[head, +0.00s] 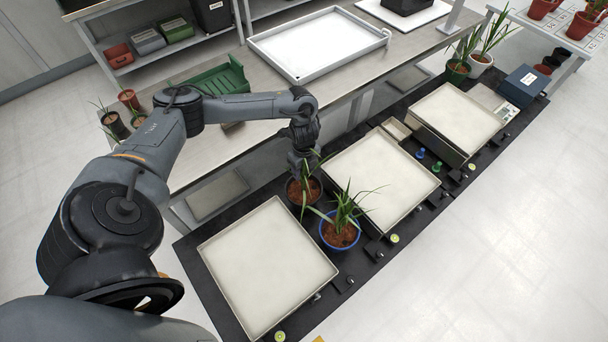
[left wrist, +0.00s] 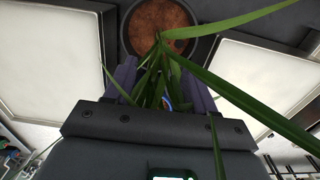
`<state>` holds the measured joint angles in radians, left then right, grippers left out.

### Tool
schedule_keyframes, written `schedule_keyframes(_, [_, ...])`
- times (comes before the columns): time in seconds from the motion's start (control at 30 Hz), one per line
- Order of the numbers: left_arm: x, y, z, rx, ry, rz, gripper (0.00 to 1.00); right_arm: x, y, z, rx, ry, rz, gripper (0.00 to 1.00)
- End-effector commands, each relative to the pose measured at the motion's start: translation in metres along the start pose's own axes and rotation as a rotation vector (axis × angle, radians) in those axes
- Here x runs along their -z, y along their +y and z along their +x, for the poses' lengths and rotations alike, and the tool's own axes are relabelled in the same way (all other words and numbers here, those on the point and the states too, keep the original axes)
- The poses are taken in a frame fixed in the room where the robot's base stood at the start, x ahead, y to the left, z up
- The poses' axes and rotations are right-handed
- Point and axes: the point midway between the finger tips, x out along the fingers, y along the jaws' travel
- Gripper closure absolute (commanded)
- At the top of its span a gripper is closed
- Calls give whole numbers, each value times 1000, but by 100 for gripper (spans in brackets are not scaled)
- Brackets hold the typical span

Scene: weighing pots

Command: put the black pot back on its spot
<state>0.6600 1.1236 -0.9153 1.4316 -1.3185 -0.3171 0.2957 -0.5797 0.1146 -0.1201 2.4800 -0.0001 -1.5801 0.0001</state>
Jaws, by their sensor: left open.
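The black pot (head: 303,194) holds brown soil and a green leafy plant. It stands on the black mat (head: 190,248) between the left and middle pale square plates, just behind the blue pot (head: 339,236). My left gripper (head: 302,155) is above and behind the black pot, with its jaws open. In the left wrist view, the black pot (left wrist: 190,42) shows at the top, beyond the fingertips of my left gripper (left wrist: 160,82). Green leaves pass between and over the fingers. Whether the fingers touch the pot is hard to tell. My right gripper is not in view.
The left plate (head: 265,270), middle plate (head: 380,178) and right plate (head: 455,118) line the mat. A white tray (head: 318,42) and green crate (head: 212,85) are on the bench behind. A blue box (head: 523,86) and potted plants stand at the far right.

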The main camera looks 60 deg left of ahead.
Motion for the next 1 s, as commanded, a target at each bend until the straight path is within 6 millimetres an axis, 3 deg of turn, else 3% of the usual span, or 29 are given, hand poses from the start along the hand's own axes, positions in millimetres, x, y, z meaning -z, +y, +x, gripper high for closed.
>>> schedule_keyframes(0.13, [24, -2, 3, 26, 16, 33, 45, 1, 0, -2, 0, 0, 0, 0])
schedule_keyframes(0.23, [67, -3, 18, 79, 47, 82, 45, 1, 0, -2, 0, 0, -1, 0])
schedule_keyframes(0.37, [161, 3, 39, 203, 133, 132, 45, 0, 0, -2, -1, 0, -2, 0])
schedule_keyframes(0.43, [222, 13, 40, 288, 201, 116, 45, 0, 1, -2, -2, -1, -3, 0])
schedule_keyframes(0.5, [276, 26, 30, 370, 273, 47, 45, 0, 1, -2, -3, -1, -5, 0])
schedule_keyframes(0.6, [326, 46, 2, 453, 353, -141, 45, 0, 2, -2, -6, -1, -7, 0])
schedule_keyframes(0.67, [335, 59, -15, 472, 379, -286, 45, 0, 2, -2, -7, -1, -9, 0])
schedule_keyframes(0.73, [332, 74, -33, 468, 386, -469, 45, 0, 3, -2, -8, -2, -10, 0])
schedule_keyframes(1.0, [269, 145, -63, 312, 302, -1047, 45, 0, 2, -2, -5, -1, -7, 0])
